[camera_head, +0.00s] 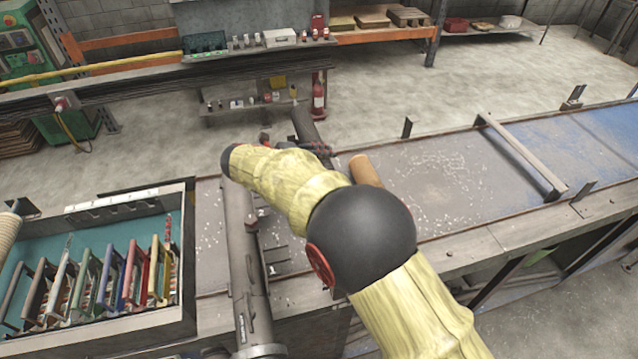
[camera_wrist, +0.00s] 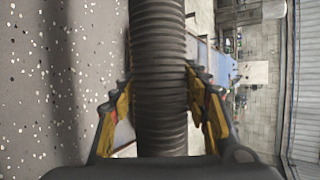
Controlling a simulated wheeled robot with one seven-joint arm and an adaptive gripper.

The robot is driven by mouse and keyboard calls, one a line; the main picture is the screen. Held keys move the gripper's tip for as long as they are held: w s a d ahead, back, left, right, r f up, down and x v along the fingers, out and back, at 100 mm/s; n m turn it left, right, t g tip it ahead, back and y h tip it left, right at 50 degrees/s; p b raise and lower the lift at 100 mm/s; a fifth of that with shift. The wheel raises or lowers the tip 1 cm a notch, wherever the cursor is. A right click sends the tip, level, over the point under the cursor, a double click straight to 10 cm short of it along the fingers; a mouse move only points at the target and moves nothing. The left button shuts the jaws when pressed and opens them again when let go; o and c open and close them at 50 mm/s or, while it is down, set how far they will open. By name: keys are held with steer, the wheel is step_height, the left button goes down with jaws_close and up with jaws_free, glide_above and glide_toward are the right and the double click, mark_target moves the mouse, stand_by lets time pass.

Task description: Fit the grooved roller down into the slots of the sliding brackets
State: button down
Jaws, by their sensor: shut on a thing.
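In the wrist view the dark grooved roller (camera_wrist: 158,40) stands between the two fingers of my gripper (camera_wrist: 158,85), which are shut on it. It runs lengthwise from the top edge down toward the palm. In the head view a dark cylinder (camera_head: 306,124), probably the roller, shows above the table's far edge. My gripper is mostly hidden there behind my yellow-sleeved arm. Small dark metal brackets (camera_head: 272,268) sit on the table just right of a long grey tube; I cannot tell whether these are the sliding brackets, and their slots are not clear.
The long grey tube (camera_head: 243,250) crosses the table (camera_head: 440,190). A brown cylinder (camera_head: 365,171) lies close to my arm. A crossbar (camera_head: 521,155) and upright plates (camera_head: 407,127) stand to the right. A crate (camera_head: 190,235) of coloured frames is at left. Clear surface lies right of my arm.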

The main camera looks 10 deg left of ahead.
steer(key=shift+f+b, duration=1.2)
steer(key=shift+f, duration=0.35)
steer(key=shift+a+r+p, duration=0.1)
steer(key=shift+r+p, duration=0.05)
steer(key=shift+p, duration=0.25)
steer(key=shift+f+b, duration=1.95)
steer(key=shift+f, duration=3.9)
steer(key=shift+f, duration=0.15)
steer(key=c, duration=1.2)
jaws_free()
steer(key=shift+c, duration=0.2)
steer(key=o, duration=0.4)
steer(key=shift+c, duration=0.2)
steer(key=shift+f, duration=0.1)
